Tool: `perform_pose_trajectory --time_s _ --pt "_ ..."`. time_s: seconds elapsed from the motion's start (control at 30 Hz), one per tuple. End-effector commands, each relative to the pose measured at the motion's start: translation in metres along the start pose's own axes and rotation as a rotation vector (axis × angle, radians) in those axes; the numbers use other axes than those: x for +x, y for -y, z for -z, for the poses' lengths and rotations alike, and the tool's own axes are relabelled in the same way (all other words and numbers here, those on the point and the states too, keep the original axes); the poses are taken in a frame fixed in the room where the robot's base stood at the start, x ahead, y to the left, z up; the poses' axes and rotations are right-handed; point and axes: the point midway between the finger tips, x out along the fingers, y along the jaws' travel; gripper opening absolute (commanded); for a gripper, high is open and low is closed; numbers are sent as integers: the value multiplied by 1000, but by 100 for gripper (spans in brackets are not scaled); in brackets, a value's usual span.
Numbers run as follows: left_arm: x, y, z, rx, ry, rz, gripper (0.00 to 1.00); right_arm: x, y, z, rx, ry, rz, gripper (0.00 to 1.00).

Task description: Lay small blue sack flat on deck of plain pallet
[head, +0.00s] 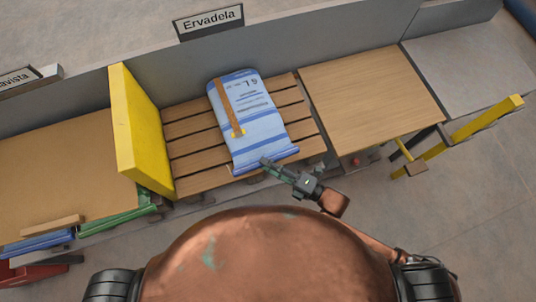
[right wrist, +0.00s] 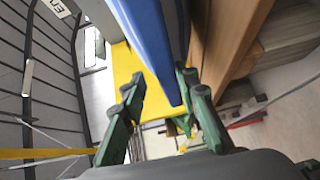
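A blue and white sack (head: 257,110) with printed text, a brown strap and a small yellow patch lies on the slatted wooden deck (head: 190,150) of a pallet. It looks flat, with its near hem close to the deck's front edge. My right gripper (head: 268,164) is at that near hem. In the right wrist view the blue sack edge (right wrist: 160,50) reaches between the green fingers of my right gripper (right wrist: 162,82). The fingers stand wide apart, with a gap on the left side of the sack. My left gripper is not in view.
A yellow upright panel (head: 131,128) stands at the pallet's left end. A plain wooden board (head: 370,95) lies to the right, with a yellow bar (head: 480,120) beyond it. A grey wall with an "Ervadela" sign (head: 210,20) runs behind. Green and blue folded items (head: 118,218) lie front left.

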Motion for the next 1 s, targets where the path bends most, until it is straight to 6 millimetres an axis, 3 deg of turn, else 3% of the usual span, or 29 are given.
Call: perform_pose_trajectory --time_s 0.1,0.47,1.0 --pt "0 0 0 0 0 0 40 0 -1 0 0 0 -2 36" --pt "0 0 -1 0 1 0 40 -7 3 0 5 2 8 36" --pt "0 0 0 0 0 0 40 -105 2 0 2 1 4 36"
